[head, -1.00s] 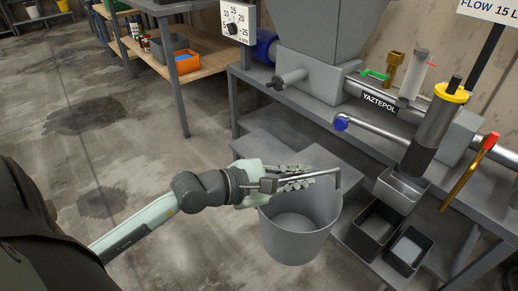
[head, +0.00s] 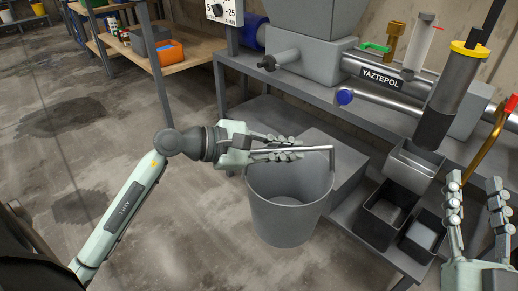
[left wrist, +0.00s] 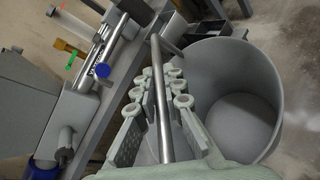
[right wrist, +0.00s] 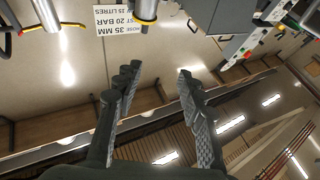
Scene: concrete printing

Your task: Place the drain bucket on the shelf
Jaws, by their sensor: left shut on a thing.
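The drain bucket (head: 288,212) is a grey, open-topped pail with a metal bar handle (head: 310,149). It hangs upright from my left gripper (head: 278,148), which is shut on the handle. The bucket also shows in the left wrist view (left wrist: 240,100), with the handle (left wrist: 160,95) between the fingers. The lower grey shelf (head: 262,108) of the machine bench lies just behind the bucket. My right gripper (head: 477,210) is open and empty at the right edge; its spread fingers show in the right wrist view (right wrist: 155,95).
A grey block (head: 335,158) stands on the shelf behind the bucket. Dark bins (head: 388,212) and a grey tray (head: 414,166) are to its right. The pump pipe (head: 395,125) with a blue end sticks out above. Concrete floor (head: 110,130) is clear at left.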

